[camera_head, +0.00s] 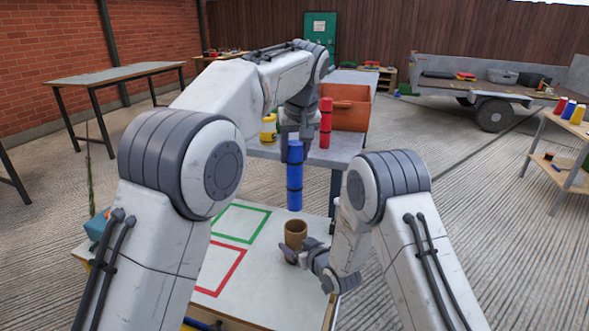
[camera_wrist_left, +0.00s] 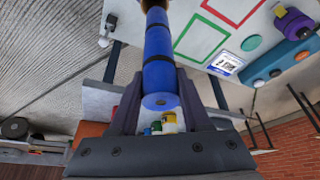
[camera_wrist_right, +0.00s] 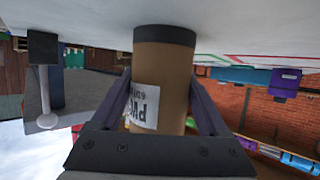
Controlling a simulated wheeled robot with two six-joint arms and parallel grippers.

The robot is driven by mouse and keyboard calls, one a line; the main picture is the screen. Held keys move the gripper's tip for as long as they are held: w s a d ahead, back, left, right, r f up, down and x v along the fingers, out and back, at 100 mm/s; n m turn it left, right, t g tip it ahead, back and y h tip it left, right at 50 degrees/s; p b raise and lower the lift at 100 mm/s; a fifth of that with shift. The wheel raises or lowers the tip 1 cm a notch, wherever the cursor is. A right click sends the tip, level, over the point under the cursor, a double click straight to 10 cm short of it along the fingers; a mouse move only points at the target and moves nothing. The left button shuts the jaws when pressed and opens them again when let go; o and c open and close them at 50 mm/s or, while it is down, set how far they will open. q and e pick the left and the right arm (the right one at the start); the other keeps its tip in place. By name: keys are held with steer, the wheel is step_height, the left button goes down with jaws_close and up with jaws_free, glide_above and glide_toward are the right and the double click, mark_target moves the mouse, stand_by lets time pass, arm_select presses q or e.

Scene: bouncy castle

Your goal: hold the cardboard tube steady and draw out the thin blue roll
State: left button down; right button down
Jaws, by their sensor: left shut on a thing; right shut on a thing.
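The brown cardboard tube (camera_head: 295,237) stands upright on the near table, its open mouth facing up. My right gripper (camera_head: 290,256) is shut on the tube low down. The right wrist view shows the tube (camera_wrist_right: 165,75) between both fingers, with a white label and a dark band at one end. The thin blue roll (camera_head: 294,190) hangs upright above the tube, its lower end just clear of the mouth. My left gripper (camera_head: 294,143) is shut on the roll's upper end. The roll (camera_wrist_left: 159,55) also shows between the fingers in the left wrist view.
The near table (camera_head: 262,275) has green (camera_head: 240,222) and red (camera_head: 222,270) outlined squares, both empty. Behind it, another table bears a red roll (camera_head: 326,125), a yellow container (camera_head: 268,129) and an orange crate (camera_head: 350,112). A shelf (camera_head: 560,150) stands at right.

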arm_select(q)
steer(key=shift+r, duration=0.3)
arm_select(e)
jaws_free()
